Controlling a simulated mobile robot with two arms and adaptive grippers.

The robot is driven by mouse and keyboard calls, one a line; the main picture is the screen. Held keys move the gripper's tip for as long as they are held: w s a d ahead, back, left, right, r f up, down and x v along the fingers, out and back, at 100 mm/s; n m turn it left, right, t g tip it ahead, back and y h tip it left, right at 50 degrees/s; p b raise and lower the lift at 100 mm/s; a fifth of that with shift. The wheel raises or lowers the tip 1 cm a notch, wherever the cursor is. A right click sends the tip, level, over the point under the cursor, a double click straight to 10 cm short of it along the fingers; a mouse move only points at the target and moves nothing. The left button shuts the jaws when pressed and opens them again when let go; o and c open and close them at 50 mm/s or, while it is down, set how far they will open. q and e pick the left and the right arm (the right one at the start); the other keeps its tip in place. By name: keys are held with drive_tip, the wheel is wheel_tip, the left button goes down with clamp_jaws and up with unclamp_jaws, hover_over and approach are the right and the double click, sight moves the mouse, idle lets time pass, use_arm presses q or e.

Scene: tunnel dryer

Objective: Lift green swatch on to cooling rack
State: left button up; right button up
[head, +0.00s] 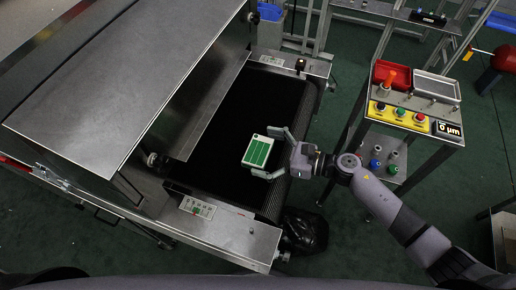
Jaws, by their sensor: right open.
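The green swatch (257,152) is a pale rectangular board with green stripes. It lies on the black conveyor belt (274,98) of the dryer, slightly tilted in the picture. My right gripper (269,153) comes in from the right with its fingers spread open at the swatch's right side, one finger near the upper right corner and the other near the lower right corner. Whether the fingers touch the swatch I cannot tell. My left gripper is not in view. I cannot pick out the cooling rack with certainty.
The metal dryer hood (135,75) stands over the belt's left side. A cart at right carries a red tray (393,72), a grey tray (436,86) and a yellow button panel (399,116). A black bag (305,230) lies by the belt's near end.

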sight(265, 153)
drive_tip(key=c, duration=1.2)
wheel_tip(265, 153, up, 20)
drive_tip(key=p, duration=0.2)
drive_tip(key=s+d+m+t+h, duration=0.1)
drive_tip(key=s+d+t, duration=0.1)
drive_tip(key=d, duration=0.7)
drive_tip(key=s+d+m+t+h, duration=0.1)
drive_tip(key=s+d, duration=0.3)
drive_tip(key=d, duration=0.6)
drive_tip(key=shift+f+m+t, duration=0.3)
drive_tip(key=shift+m+t, duration=0.5)
